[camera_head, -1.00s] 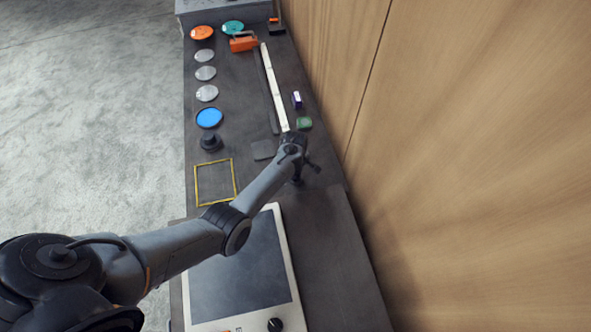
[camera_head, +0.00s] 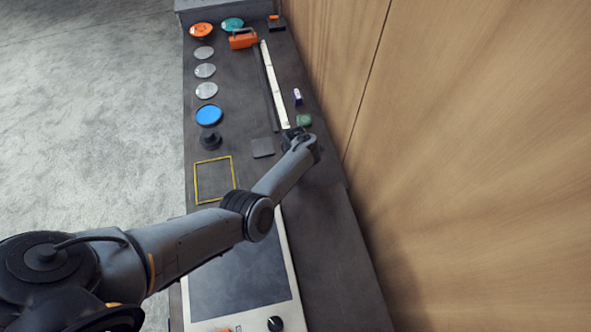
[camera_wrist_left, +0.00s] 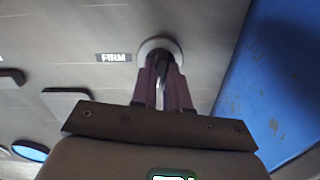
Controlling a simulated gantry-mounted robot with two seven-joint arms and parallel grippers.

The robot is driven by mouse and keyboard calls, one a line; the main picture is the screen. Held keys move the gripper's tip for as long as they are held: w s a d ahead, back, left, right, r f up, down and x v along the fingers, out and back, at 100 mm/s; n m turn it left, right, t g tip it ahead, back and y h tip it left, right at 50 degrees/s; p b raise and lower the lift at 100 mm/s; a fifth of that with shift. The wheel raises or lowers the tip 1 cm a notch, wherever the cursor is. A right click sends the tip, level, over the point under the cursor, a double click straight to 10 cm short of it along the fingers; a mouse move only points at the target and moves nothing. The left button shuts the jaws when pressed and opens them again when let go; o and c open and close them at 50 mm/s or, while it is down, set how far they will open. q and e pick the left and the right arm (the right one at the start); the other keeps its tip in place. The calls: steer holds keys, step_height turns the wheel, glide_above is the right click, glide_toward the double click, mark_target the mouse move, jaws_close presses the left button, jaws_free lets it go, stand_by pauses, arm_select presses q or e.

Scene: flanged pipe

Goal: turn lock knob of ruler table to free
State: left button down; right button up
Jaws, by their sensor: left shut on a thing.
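The ruler table shows in the head view as a long white ruler strip (camera_head: 275,85) on the dark bench. My left arm reaches to its near end, where my left gripper (camera_head: 297,134) is small and partly hidden by its own wrist. In the left wrist view, my left gripper (camera_wrist_left: 163,66) is shut on the lock knob. The knob's pale round rim (camera_wrist_left: 159,42) shows around the fingertips, while its grip is mostly hidden between them. A label reading "FIRM" (camera_wrist_left: 113,57) lies left of the knob. My right gripper is in neither view.
A green block (camera_head: 304,120) and a small white-and-purple item (camera_head: 297,97) are close to the right of the ruler. A flat dark square (camera_head: 263,148) lies to its left. Several discs, including a blue one (camera_head: 209,115), line the left edge. A wooden wall (camera_head: 450,150) bounds the right.

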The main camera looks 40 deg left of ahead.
arm_select(q)
steer(key=shift+n+b, duration=0.3)
steer(key=shift+n, duration=0.7)
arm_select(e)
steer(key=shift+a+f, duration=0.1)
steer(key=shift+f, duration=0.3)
arm_select(q)
steer(key=c, duration=1.1)
jaws_free()
step_height(320, 180, up, 11)
steer(key=p, duration=0.3)
steer(key=shift+f, duration=0.1)
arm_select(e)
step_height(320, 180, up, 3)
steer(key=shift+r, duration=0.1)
